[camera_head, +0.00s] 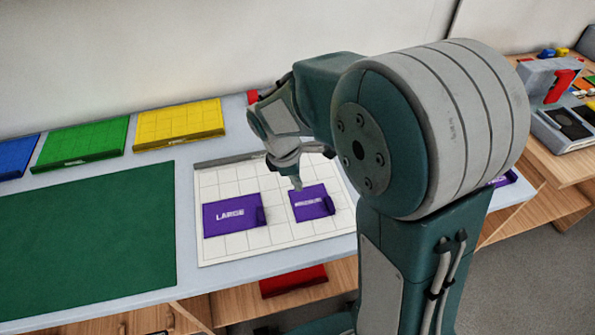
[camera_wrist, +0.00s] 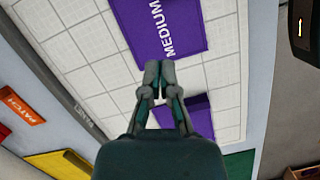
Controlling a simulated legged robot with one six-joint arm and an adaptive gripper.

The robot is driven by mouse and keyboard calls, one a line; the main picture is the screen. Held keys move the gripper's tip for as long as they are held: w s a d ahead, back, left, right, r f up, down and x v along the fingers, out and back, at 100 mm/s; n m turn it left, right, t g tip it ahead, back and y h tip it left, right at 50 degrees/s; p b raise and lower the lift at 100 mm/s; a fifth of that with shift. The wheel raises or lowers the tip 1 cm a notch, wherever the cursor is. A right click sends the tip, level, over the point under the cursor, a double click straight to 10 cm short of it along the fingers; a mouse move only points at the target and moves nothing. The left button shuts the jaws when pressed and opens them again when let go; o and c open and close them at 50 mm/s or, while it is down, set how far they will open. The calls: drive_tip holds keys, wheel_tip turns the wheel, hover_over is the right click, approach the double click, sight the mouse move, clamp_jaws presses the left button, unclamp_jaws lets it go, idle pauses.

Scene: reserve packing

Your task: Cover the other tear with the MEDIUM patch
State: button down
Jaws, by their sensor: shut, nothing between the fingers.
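The purple MEDIUM patch (camera_head: 314,206) lies flat on a white gridded sheet (camera_head: 283,237), right of the purple LARGE patch (camera_head: 229,216). Each has a raised tab at its right end. My gripper (camera_head: 297,187) is shut and empty, just above the far-left edge of the MEDIUM patch. In the wrist view my gripper (camera_wrist: 160,67) points at the edge of the MEDIUM patch (camera_wrist: 150,25); contact cannot be told. Another purple patch (camera_wrist: 198,110) lies partly behind my fingers there. No tear is visible.
A dark green mat (camera_head: 90,235) lies left of the sheet. Blue (camera_head: 14,156), green (camera_head: 82,144) and yellow (camera_head: 180,123) pieces line the back. A red piece (camera_head: 293,281) sits below the front edge. A grey device (camera_head: 560,105) stands right. My arm hides the table's right part.

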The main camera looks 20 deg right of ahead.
sight(326, 197)
drive_tip(key=x, duration=0.4)
drive_tip(key=shift+s+a+f, duration=0.1)
drive_tip(key=shift+a+f, duration=0.15)
drive_tip(key=shift+f, duration=0.1)
drive_tip(key=d, duration=0.2)
drive_tip(key=s+d, duration=0.1)
drive_tip(key=d, duration=0.1)
drive_tip(key=shift+d+r, duration=0.15)
drive_tip(key=shift+d, duration=0.1)
drive_tip(key=shift+a, duration=0.35)
drive_tip(key=shift+s+d, duration=0.15)
drive_tip(key=shift+d, duration=0.4)
drive_tip(key=shift+s+d, duration=0.15)
drive_tip(key=shift+d, duration=0.35)
